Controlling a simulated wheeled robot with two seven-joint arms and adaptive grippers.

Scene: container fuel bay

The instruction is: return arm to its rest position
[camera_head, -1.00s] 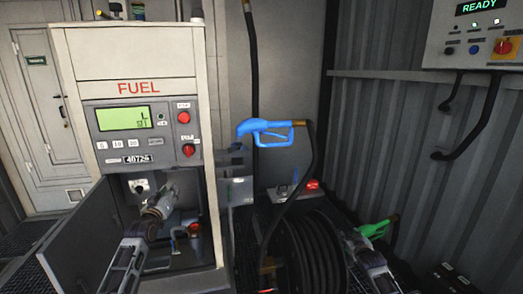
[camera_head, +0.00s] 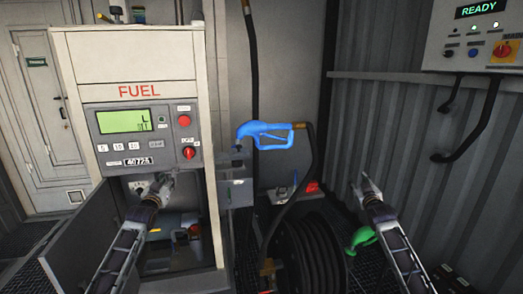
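My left gripper (camera_head: 164,182) is raised in front of the open lower compartment of the fuel dispenser (camera_head: 124,72). It appears to hold nothing, but its fingers blend into the background and their gap is unclear. My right gripper (camera_head: 361,184) is raised in front of the corrugated wall, right of the hose reel. Its fingers look apart, with nothing between them. A green nozzle (camera_head: 361,238) lies low beside my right forearm, which hides part of it. A blue nozzle (camera_head: 264,134) sits in its holder right of the dispenser, apart from both grippers.
The dispenser's compartment door (camera_head: 80,245) hangs open at lower left. A black hose reel (camera_head: 312,255) stands low in the middle, with hoses rising from it. A control panel (camera_head: 474,35) reading READY is on the right wall.

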